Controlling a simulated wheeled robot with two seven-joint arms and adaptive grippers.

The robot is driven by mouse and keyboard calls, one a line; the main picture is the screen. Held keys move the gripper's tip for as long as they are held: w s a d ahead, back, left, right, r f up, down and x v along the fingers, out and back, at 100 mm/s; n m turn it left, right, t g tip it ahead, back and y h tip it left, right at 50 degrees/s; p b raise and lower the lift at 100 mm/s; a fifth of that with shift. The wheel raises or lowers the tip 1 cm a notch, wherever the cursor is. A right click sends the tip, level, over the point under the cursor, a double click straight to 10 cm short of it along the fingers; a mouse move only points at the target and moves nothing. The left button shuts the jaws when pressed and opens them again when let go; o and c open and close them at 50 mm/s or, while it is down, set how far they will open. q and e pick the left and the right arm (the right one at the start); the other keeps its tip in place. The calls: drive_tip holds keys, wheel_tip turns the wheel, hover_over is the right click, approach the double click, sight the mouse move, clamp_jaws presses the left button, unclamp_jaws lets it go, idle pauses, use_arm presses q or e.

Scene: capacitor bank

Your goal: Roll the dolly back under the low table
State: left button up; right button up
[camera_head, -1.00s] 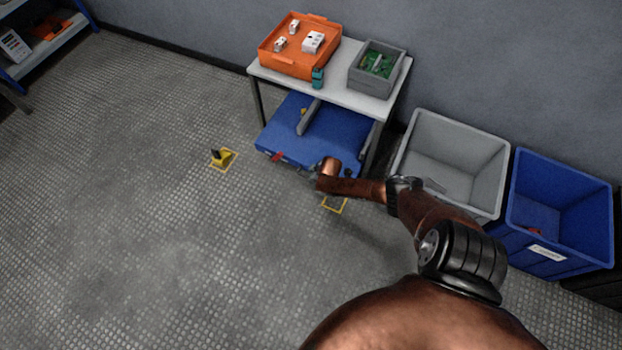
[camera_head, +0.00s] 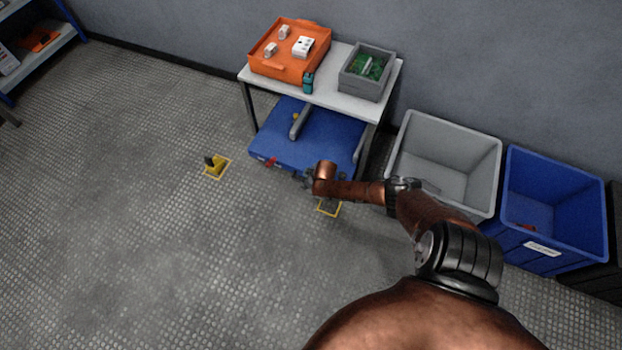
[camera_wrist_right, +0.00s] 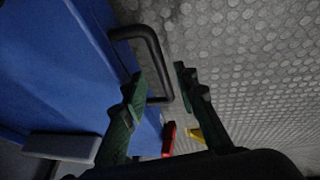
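The blue dolly (camera_head: 322,132) is partly under the low table (camera_head: 335,97), with its front part sticking out past the table's front edge. A grey bar (camera_head: 299,120) lies on its deck. In the right wrist view, the dolly's blue side (camera_wrist_right: 60,60) carries a black loop handle (camera_wrist_right: 157,52). My right gripper (camera_head: 306,181) is at the dolly's front edge. Its two fingers (camera_wrist_right: 162,80) are apart, with the handle showing between and beyond them; I cannot tell whether they touch it. My left gripper is not in view.
A yellow wedge (camera_head: 216,166) stands in a floor marking left of the dolly; another yellow marking (camera_head: 329,208) lies below my right forearm. A grey bin (camera_head: 440,165) and a blue bin (camera_head: 553,215) stand right of the table. The floor at left is clear.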

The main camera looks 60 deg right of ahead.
drive_tip(key=v, duration=1.1)
drive_tip(key=shift+r, duration=0.15)
